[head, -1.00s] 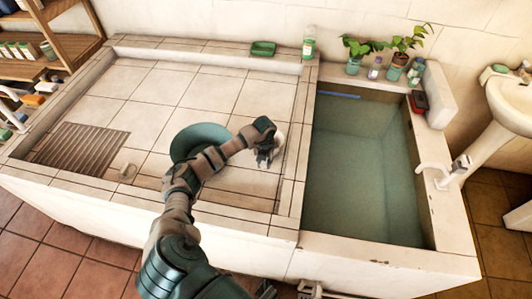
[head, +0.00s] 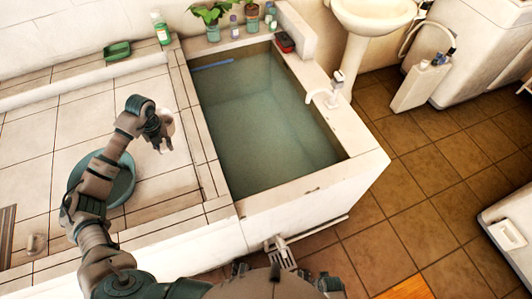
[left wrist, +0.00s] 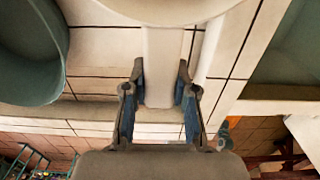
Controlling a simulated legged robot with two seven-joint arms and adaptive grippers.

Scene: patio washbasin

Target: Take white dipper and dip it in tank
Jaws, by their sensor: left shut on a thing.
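My left gripper (head: 160,145) is shut on the white dipper (head: 167,128), which is mostly hidden behind the fingers in the head view. In the left wrist view the dipper's pale handle (left wrist: 163,62) runs between the two fingers (left wrist: 160,105), with its wider part at the top edge. The gripper is above the tiled counter, left of the tank. The tank (head: 222,185) is a rectangular basin of greenish water; part of it shows at the right in the left wrist view. My right gripper cannot be made out.
A green bowl (head: 122,185) sits on the counter beside my left arm. A raised tiled rim (head: 200,140) separates counter and tank. Plants (head: 210,18), bottles and a red-black brush (head: 286,42) stand along the back ledge. A white tap (head: 322,97) is on the tank's right edge.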

